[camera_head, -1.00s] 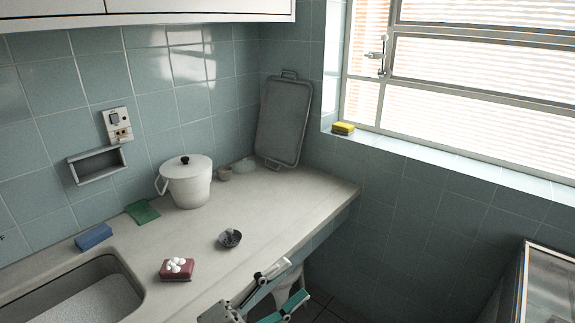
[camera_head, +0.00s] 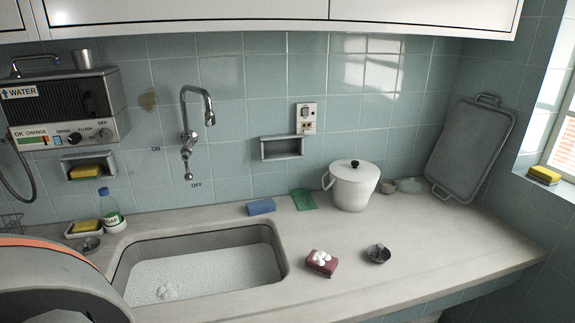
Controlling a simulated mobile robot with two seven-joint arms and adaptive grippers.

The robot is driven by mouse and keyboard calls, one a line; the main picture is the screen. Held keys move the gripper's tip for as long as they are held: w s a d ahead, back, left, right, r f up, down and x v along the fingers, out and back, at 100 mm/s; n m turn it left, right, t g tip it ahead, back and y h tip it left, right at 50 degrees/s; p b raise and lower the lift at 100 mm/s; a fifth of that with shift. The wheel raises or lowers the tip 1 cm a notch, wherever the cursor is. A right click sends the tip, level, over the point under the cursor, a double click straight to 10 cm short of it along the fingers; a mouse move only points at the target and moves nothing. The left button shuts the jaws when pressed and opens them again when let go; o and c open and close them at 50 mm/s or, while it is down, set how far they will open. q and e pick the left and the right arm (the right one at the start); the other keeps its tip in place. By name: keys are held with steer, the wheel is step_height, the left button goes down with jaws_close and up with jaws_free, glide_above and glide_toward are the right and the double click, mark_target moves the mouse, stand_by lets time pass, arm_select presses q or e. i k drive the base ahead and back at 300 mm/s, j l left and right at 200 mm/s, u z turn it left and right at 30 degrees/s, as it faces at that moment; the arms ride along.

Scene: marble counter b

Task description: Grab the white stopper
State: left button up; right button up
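I cannot pick out a white stopper for certain. A small dark round piece with a raised middle, like a sink strainer or stopper (camera_head: 378,254), lies on the counter right of the sink. A small metal round piece (camera_head: 89,243) lies at the sink's left back corner. A pale lump (camera_head: 166,292) shows in the white, grainy-looking sink basin (camera_head: 205,272); I cannot tell what it is. Neither gripper is in view. A large grey rounded part with an orange stripe, probably my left arm, fills the lower left corner and hides the counter there.
A red sponge with white foam (camera_head: 321,263) lies right of the sink. A blue sponge (camera_head: 261,207), green cloth (camera_head: 304,199) and white lidded pot (camera_head: 352,187) stand behind. A soap bottle (camera_head: 110,207) and yellow sponge (camera_head: 85,227) are at left. The front right counter is clear.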

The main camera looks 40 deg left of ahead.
mark_target(165, 292)
steer(key=u, duration=2.05)
steer(key=i+j, duration=0.1)
steer(key=j, duration=0.85)
steer(key=i+j, duration=0.15)
steer(key=j, duration=0.3)
steer(key=i+j, duration=0.1)
steer(key=j, duration=0.4)
